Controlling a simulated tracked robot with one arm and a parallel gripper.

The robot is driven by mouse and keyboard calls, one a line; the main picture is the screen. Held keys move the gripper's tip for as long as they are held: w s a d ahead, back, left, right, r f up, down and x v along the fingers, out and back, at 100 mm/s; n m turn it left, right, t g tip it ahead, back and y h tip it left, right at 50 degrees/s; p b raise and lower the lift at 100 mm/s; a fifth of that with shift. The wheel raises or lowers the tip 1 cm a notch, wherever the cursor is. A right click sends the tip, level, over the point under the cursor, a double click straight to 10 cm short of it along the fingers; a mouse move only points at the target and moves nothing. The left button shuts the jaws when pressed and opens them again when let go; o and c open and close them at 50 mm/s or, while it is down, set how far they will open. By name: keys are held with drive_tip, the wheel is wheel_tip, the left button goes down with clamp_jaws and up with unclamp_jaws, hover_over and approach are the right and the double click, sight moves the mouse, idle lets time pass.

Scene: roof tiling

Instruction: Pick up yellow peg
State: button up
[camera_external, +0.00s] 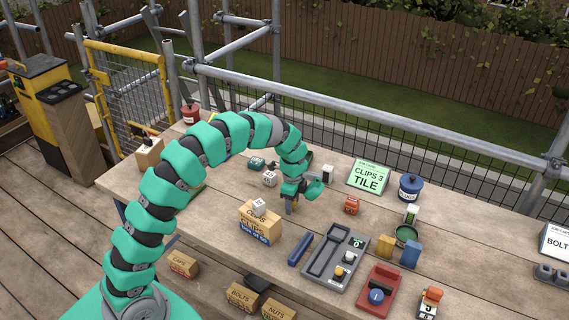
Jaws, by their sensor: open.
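The clearest candidate for the yellow peg (339,271) is a small yellow-topped piece in the grey tray (322,265), right of the tray's long recess. Its shape is too small to make out fully. My gripper (291,206) is open above the middle of the bench, behind and left of the tray and apart from that piece. A small tan piece shows at its fingertips; I cannot tell whether it is a finger or an object. A yellow block (384,248) stands right of the tray, beside a blue block (411,253).
A clips box (260,226) with a white cube on top stands left of my gripper. A blue bar (300,249) lies left of the tray. A red tray (379,291), a red block (351,205), a green dish (406,234) and a blue jar (410,187) stand rightward.

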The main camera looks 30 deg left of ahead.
drive_tip(key=c, duration=1)
